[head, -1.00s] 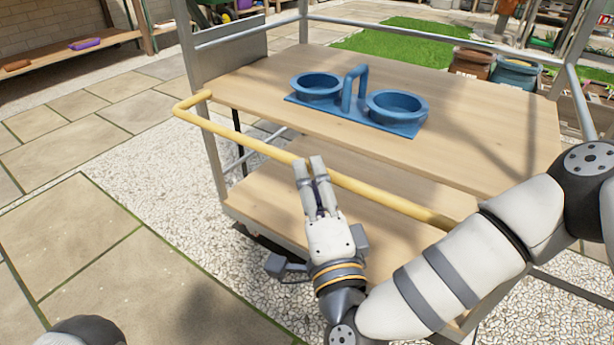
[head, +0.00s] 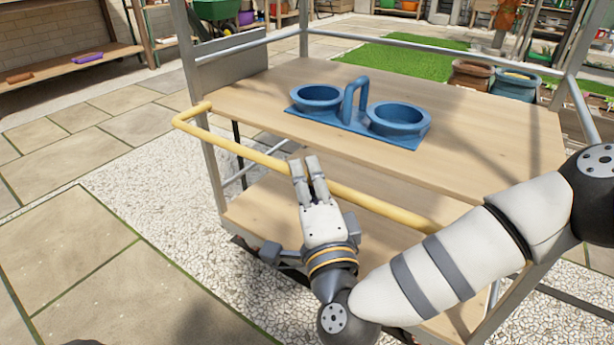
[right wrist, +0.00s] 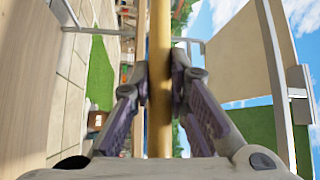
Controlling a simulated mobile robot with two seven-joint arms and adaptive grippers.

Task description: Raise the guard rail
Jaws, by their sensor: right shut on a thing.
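The guard rail is a yellow bar (head: 262,159) on the near side of a wooden cart. It bends back to the cart's left post and sits about level with the upper shelf's front edge. My right gripper (head: 309,168) is shut on the rail near its middle. In the right wrist view the rail (right wrist: 159,80) runs upright between the two fingers of the gripper (right wrist: 160,85), which press it from both sides. The rail's right end is hidden behind my right arm. My left gripper is not in view.
The cart's upper shelf (head: 255,95) carries a blue caddy (head: 356,125) with two round holders and a handle. Grey posts (head: 200,110) rise at the cart's corners. Clay and blue pots (head: 513,86) stand behind. Paving (head: 90,235) at the left is clear.

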